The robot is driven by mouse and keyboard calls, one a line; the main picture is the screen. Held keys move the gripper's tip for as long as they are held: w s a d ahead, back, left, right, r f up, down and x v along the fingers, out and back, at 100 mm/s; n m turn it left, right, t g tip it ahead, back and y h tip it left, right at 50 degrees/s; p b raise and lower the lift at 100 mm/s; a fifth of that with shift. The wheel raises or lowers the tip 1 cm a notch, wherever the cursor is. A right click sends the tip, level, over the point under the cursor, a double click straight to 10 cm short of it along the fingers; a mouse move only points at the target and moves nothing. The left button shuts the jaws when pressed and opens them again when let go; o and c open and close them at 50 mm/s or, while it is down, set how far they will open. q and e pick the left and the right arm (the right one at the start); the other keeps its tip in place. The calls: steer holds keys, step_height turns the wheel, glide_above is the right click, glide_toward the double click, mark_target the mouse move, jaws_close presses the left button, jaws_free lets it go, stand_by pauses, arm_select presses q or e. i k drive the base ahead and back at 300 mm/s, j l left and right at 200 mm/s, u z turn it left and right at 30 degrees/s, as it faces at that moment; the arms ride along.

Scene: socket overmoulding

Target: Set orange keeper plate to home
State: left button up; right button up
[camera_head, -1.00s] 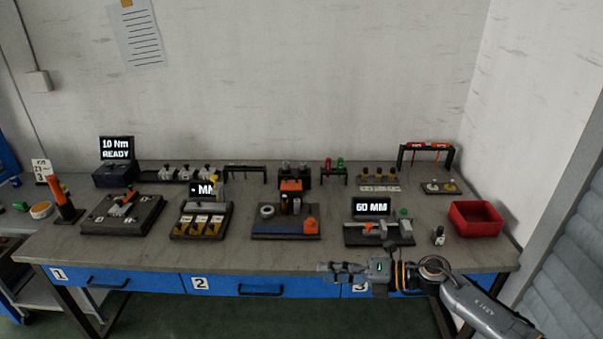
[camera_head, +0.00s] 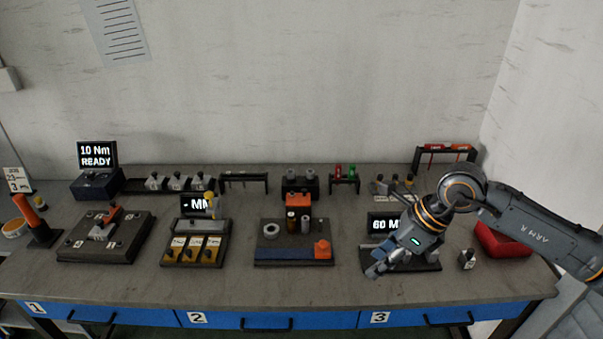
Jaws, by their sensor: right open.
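Several orange pieces are in view, and I cannot tell for sure which one is the keeper plate. Another orange part (camera_head: 113,215) is on the left dark plate (camera_head: 133,243). My right gripper (camera_head: 374,270) is open over the front of the 60 MM station, right of the middle station, pointing down and left. It touches no orange piece. My left gripper is out of view.
A red bin (camera_head: 503,241) stands at the right, partly behind my arm. A small dark item (camera_head: 467,259) is beside it. A station with yellow trays (camera_head: 196,251) is left of the middle one. The bench front strip (camera_head: 230,290) is clear.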

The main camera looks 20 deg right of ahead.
mark_target(303, 198)
steer(key=i, duration=1.3)
